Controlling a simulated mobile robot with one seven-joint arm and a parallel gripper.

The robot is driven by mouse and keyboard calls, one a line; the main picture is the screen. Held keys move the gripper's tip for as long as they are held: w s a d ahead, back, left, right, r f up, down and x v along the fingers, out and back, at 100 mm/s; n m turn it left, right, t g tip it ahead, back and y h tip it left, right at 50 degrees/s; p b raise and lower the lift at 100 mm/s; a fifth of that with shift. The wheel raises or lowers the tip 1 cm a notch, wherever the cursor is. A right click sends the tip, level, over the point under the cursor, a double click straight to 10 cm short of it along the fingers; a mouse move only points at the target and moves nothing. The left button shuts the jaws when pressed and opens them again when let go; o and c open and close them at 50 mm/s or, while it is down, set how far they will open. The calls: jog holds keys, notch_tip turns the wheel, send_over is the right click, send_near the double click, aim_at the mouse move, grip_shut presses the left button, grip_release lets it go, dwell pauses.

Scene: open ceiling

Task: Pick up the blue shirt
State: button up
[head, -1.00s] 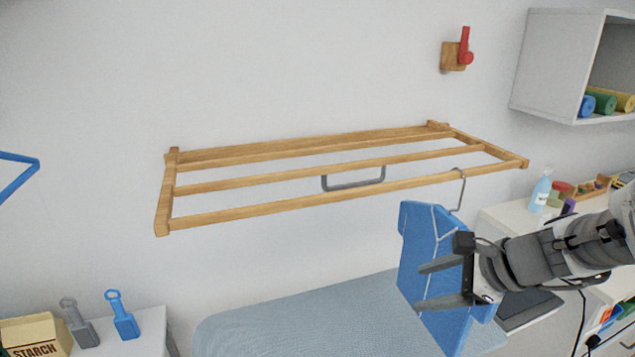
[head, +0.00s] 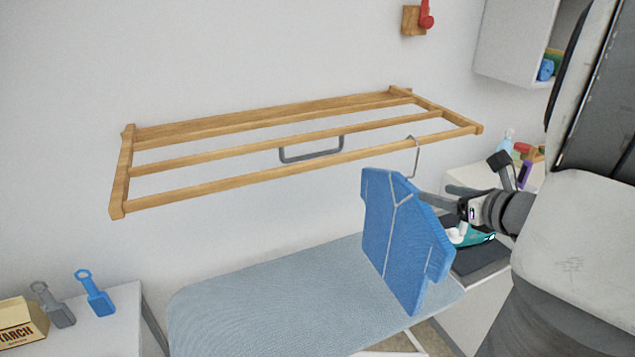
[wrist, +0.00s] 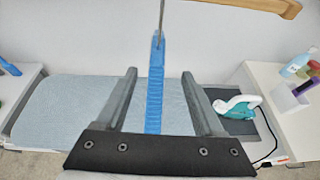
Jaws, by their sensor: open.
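The blue shirt (head: 400,240) hangs on a grey hanger (head: 414,158), hooked on the front rail of the wooden rack (head: 240,187). The hanger's hook (wrist: 162,20) rises above the shirt.
The light-blue ironing board (head: 240,290) lies below, with a teal and white iron (wrist: 236,105) at its right end. White counters stand left (wrist: 20,90) and right (wrist: 285,110); the right one holds bottles. The rack is mounted on the wall above.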

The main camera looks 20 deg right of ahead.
aim_at(409, 185)
jog(key=x, duration=0.5)
jog(key=shift+w+f, duration=0.15)
jog(key=shift+w, duration=0.2)
jog(key=shift+a+p+x, duration=0.2)
jog(key=shift+p+x, duration=0.25)
jog(key=shift+x, duration=2.3)
grip_shut()
